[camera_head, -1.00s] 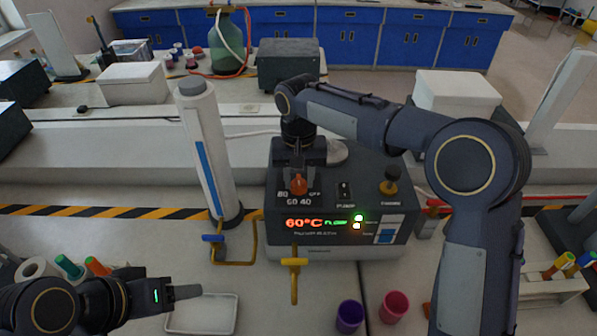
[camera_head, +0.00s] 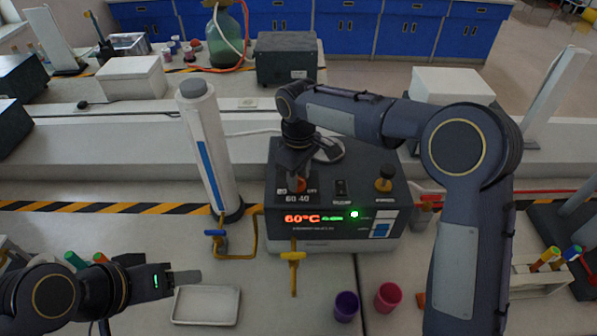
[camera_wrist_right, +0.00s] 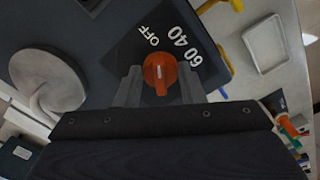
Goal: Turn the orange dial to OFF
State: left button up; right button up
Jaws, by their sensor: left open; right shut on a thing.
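The orange dial (camera_head: 297,184) sits on the top left of the dark heater unit (camera_head: 335,175). In the right wrist view the dial (camera_wrist_right: 160,70) has a pale pointer line, with the labels OFF, 40 and 60 around it. OFF lies up and left of the dial; 40 and 60 lie up and right. My right gripper (camera_wrist_right: 160,84) has a finger on each side of the dial and is shut on it. The display reads 60°C with a green light beside it. My left gripper (camera_head: 190,277) is open and empty at the lower left, away from the unit.
A white cylinder (camera_head: 207,150) stands left of the unit. Yellow pipes with a blue valve (camera_head: 215,233) and a yellow valve (camera_head: 293,257) are in front. A white tray (camera_head: 206,304), a purple cup (camera_head: 346,306) and a pink cup (camera_head: 388,297) lie nearer.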

aim_at(299, 178)
jog(key=shift+w+n, duration=0.1)
jog(key=shift+n, duration=1)
jog(key=o, duration=1)
jog(key=shift+c, duration=0.2)
notch_tip(299, 178, up, 8)
jog(key=shift+f+b, duration=0.1)
jog(key=shift+b, duration=0.25)
